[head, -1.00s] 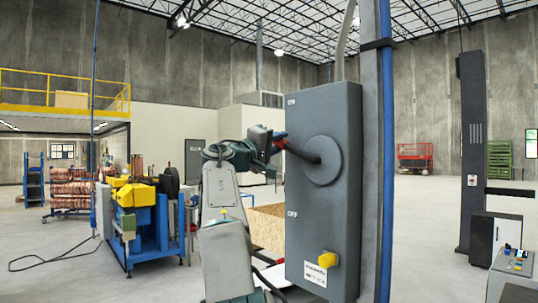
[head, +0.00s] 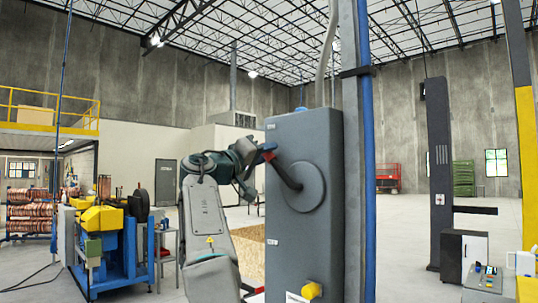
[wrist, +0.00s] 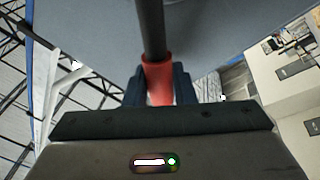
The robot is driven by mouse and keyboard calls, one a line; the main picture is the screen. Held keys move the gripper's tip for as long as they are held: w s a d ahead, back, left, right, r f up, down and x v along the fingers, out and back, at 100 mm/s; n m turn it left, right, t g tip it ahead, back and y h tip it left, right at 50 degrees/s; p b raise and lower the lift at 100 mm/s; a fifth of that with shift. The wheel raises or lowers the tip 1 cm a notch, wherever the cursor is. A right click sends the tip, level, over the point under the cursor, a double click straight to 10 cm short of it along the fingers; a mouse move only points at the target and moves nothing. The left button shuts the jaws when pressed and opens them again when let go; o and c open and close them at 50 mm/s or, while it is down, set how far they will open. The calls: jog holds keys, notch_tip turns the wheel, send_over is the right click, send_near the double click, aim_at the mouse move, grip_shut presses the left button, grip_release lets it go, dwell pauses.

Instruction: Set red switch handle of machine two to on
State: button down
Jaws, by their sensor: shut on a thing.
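The grey switch box (head: 318,255) stands on a post in the head view, with "ON" lettering near its top and "OFF" lower down. Its dark lever runs up and left from a round hub (head: 303,187) to a red handle (head: 267,155), at the level between the lettering and the hub. My gripper (head: 262,157) is at the lever's end, shut on the red handle. In the wrist view the red handle (wrist: 158,78) sits between the two dark fingers of my gripper (wrist: 160,90), and the dark rod extends beyond it.
A yellow knob (head: 312,290) sticks out low on the box. A blue pipe (head: 368,160) and a grey post run up beside it. A blue and yellow machine (head: 105,240) stands at left. A black cabinet (head: 452,257) stands at right. Open floor lies between.

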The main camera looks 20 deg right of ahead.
jog(key=shift+r, duration=0.1)
jog(key=c, duration=1.2)
grip_release()
jog(key=shift+s, duration=0.1)
jog(key=shift+a+f, duration=0.2)
jog(key=shift+f, duration=0.05)
jog(key=b+v, duration=0.6)
jog(key=v, duration=0.7)
jog(key=shift+a, duration=0.15)
jog(key=shift+s+r, duration=0.1)
jog(key=shift+s, duration=0.05)
